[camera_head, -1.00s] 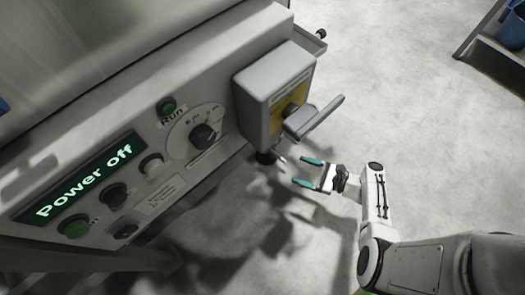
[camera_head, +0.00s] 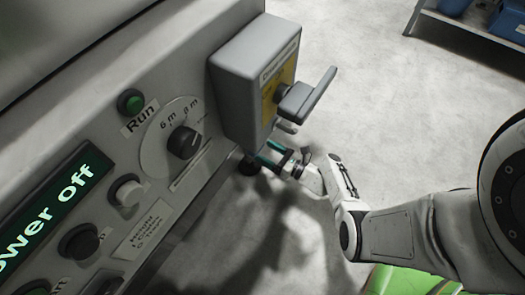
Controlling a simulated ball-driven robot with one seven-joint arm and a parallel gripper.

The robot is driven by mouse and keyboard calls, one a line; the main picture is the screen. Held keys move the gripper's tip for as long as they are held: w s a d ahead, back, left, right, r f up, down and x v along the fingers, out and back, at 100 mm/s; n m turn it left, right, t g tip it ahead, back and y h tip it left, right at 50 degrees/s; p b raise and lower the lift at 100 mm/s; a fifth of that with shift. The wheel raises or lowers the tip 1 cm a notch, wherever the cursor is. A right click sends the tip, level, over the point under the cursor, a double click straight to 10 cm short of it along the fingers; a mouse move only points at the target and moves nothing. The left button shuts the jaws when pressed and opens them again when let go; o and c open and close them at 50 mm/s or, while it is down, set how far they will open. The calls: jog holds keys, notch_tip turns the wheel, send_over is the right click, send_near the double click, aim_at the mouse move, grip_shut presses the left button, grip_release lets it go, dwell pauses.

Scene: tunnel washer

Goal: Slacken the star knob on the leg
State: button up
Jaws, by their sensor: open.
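The washer's control panel (camera_head: 105,165) fills the left, its display reading "Power off". A grey switch box (camera_head: 240,85) with a large grey lever (camera_head: 308,93) sticks out at the panel's right end. Below the box, a dark round part (camera_head: 249,165) shows at the leg. I cannot tell whether it is the star knob or the leg's foot; no star shape is clear. My gripper (camera_head: 268,153) has teal fingers, open, under the box and close to the dark part. The fingers point left toward the leg. I see nothing between them, and contact cannot be told.
The box and its lever overhang just above my gripper. A dial (camera_head: 184,142) and several buttons, including the green Run button (camera_head: 131,102), sit on the panel. A shelf with blue bins (camera_head: 455,6) stands at the top right. The grey floor between is clear.

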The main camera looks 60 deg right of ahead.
jog(key=shift+w, duration=1.25)
jog(key=shift+c, duration=0.2)
jog(key=c, duration=1)
